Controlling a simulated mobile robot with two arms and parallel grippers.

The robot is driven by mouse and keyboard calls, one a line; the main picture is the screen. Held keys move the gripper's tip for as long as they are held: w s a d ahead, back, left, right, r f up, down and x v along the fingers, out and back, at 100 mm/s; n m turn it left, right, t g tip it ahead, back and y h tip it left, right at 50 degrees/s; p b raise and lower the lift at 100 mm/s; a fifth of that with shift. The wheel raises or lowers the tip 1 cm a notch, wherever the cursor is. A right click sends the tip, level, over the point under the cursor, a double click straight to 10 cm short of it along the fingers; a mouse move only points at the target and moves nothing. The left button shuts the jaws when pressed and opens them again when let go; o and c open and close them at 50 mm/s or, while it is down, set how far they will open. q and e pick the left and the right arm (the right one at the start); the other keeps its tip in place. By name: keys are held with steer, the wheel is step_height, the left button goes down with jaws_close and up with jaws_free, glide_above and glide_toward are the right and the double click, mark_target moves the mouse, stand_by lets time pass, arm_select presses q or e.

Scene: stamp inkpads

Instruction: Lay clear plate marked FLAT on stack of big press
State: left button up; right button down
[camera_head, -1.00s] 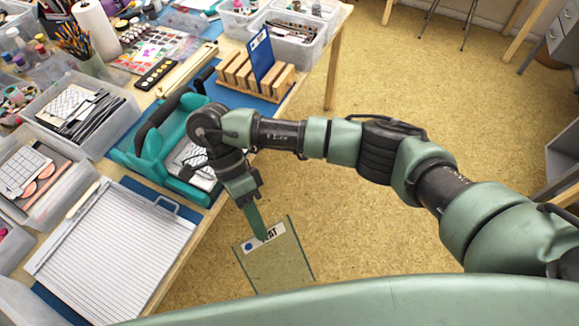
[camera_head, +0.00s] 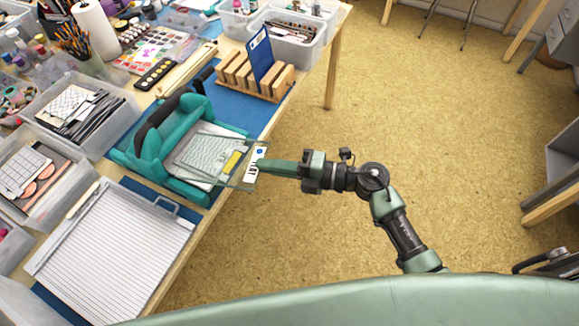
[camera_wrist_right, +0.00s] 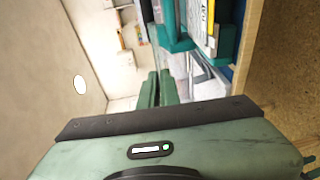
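The teal big press (camera_head: 150,160) stands open at the table's front edge. A stack (camera_head: 207,152) of light sheets with a textured grey top lies on its bed, and a yellow strip shows at the stack's right end. The clear plate (camera_head: 244,181) is held out at the press's right side, its left part overlapping the stack's right end in view. Whether it touches the stack I cannot tell. Its white label with a blue dot faces up. My right gripper (camera_head: 266,165) is shut on the plate's labelled edge; its fingers (camera_wrist_right: 155,88) show close together in the wrist view. My left gripper is not in view.
A wooden rack (camera_head: 255,82) with a blue board stands behind the press. A ribbed white tray (camera_head: 115,245) lies in front of it, and clear bins (camera_head: 80,110) stand to the left. The floor right of the table is open.

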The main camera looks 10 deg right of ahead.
steer(key=d+f+m+t+h, duration=0.1)
steer(key=d+f+m+t, duration=0.1)
steer(key=d, duration=0.3)
steer(key=shift+w+f+t, duration=0.35)
steer(key=shift+f+t, duration=0.35)
steer(key=shift+t, duration=0.1)
steer(key=shift+s, duration=0.1)
steer(key=x, duration=0.3)
steer(key=b+x, duration=0.1)
steer(key=x, duration=0.5)
steer(key=shift+w+a+f, duration=0.2)
steer(key=shift+f, duration=0.05)
steer(key=shift+w+a+f+b, duration=0.15)
steer(key=shift+f+b, duration=0.1)
steer(key=shift+b, duration=0.15)
steer(key=shift+f+b, duration=0.4)
steer(key=shift+f, duration=0.1)
steer(key=shift+f, duration=0.25)
